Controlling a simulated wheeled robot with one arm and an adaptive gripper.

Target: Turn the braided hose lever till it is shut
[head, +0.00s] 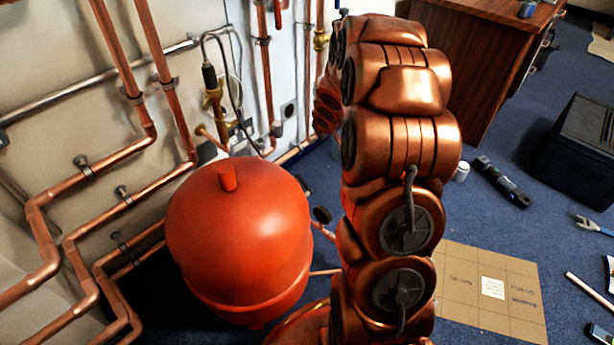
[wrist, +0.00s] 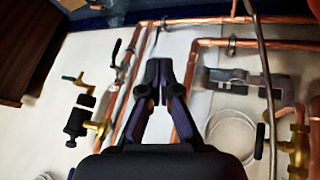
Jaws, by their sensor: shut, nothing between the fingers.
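In the head view a grey braided hose (head: 224,42) loops on the wall above a brass valve (head: 215,98). In the wrist view a grey hose (wrist: 265,60) runs down the right side, past a brass valve (wrist: 299,150) at the right edge. A slim black lever-like bar (wrist: 259,141) stands just left of that valve. I cannot tell for sure that it is the braided hose lever, nor its exact angle. My gripper (wrist: 158,72) is shut and empty, left of this bar and apart from it, in front of copper pipes. The head view does not show my gripper.
A red tank (head: 240,240) stands before the piped wall. Another brass valve with a black body (wrist: 82,122) sits at the left in the wrist view, with a white coil (wrist: 231,135) to the right. A wooden desk (head: 495,60) and black case (head: 580,150) stand at the right.

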